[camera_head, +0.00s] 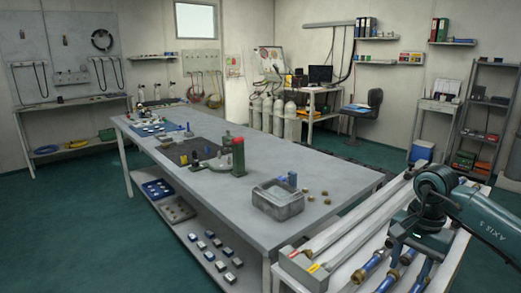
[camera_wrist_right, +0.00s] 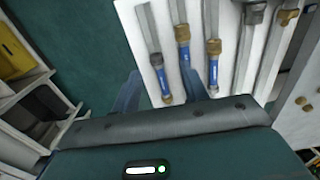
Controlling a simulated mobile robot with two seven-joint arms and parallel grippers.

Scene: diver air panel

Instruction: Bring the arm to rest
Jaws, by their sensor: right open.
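My right arm (camera_head: 480,222) comes in from the right in the head view. It is dark teal and bends down at the wrist. My right gripper (camera_head: 411,256) points down over a white rack (camera_head: 352,222) at the table's right end. In the right wrist view the two blue-grey fingers of the gripper (camera_wrist_right: 160,90) are spread apart, with nothing held between them. Below them are blue-sleeved rods with brass ends (camera_wrist_right: 183,52) on the white surface (camera_wrist_right: 148,72). Contact with them cannot be told. My left gripper is not in view.
A shelf rack (camera_head: 485,115) stands at the back right. Green floor (camera_head: 70,220) is clear at the left.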

